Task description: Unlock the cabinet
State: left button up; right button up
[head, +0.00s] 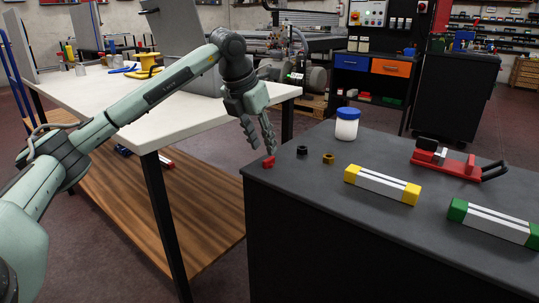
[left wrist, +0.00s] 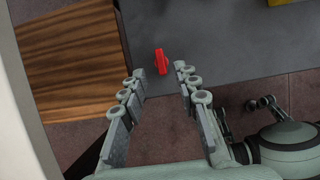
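My left gripper (head: 261,143) is open and points down at the near corner of a dark cabinet-like bench (head: 330,250). A small red piece (head: 268,162) lies on the bench top just beyond the fingertips. In the left wrist view the red piece (left wrist: 161,62) shows between and ahead of the two open fingers (left wrist: 159,75), with nothing held. I cannot tell whether the red piece is a key. No lock or keyhole shows on the visible bench sides.
On the bench are a black piece (head: 302,150), a brass piece (head: 328,158), a blue-lidded jar (head: 347,124), yellow-ended (head: 382,185) and green-ended (head: 493,222) blocks, and a red clamp-like tool (head: 443,160). A white table (head: 110,95) stands left. A drawer cabinet (head: 373,68) stands behind.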

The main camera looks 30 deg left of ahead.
aim_at(269, 159)
pick_arm(q)
jog(key=shift+x, duration=2.35)
jog(key=shift+c, duration=0.2)
grip_shut()
